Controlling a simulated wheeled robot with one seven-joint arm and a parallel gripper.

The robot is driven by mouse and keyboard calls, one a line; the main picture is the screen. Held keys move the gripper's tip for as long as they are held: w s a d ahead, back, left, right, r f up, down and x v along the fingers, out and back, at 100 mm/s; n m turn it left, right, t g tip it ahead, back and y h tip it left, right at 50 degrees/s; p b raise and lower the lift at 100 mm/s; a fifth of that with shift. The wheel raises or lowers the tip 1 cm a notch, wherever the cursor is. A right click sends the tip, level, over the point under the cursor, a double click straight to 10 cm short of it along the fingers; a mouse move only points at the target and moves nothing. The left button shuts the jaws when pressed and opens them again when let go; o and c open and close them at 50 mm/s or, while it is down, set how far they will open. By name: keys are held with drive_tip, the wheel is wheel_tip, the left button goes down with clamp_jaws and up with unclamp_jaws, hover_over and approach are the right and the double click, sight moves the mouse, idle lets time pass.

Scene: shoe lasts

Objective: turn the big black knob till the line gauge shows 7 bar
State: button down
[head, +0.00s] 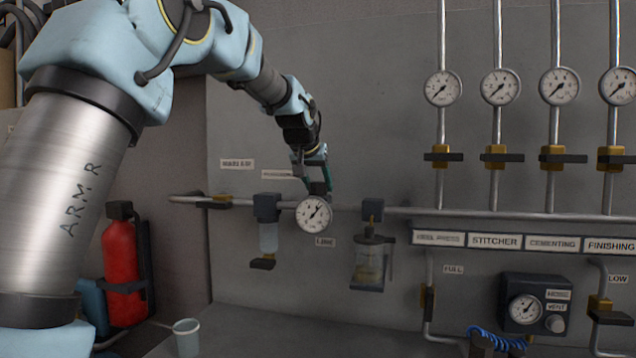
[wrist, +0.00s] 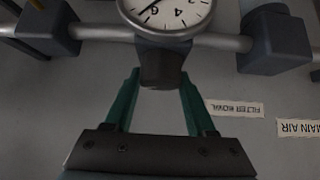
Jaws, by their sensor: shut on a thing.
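The big black knob (wrist: 163,66) sits on top of the regulator on the pipe, above the line gauge in the head view. It also shows just above the gauge in the head view (head: 319,188). My gripper (head: 316,178) reaches down to it from above, and its green fingers are shut on the knob, one on each side, in the wrist view (wrist: 160,78). The white round line gauge (head: 314,214) has its dark needle pointing up and right; I cannot read its figure exactly. The wrist view shows part of this dial (wrist: 168,12) upside down.
A filter bowl (head: 268,238) hangs left of the gauge and an oiler bowl (head: 369,262) right of it. Several small gauges with yellow valves stand at the right. A red extinguisher (head: 122,262) and a cup (head: 187,338) are at the lower left.

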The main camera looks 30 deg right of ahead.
drive_tip(key=shift+m, duration=0.4)
drive_tip(key=shift+c, duration=1.2)
unclamp_jaws()
drive_tip(key=b+v, duration=0.3)
drive_tip(key=v, duration=0.7)
drive_tip(key=shift+a+r, duration=0.3)
drive_tip(key=shift+s, duration=0.1)
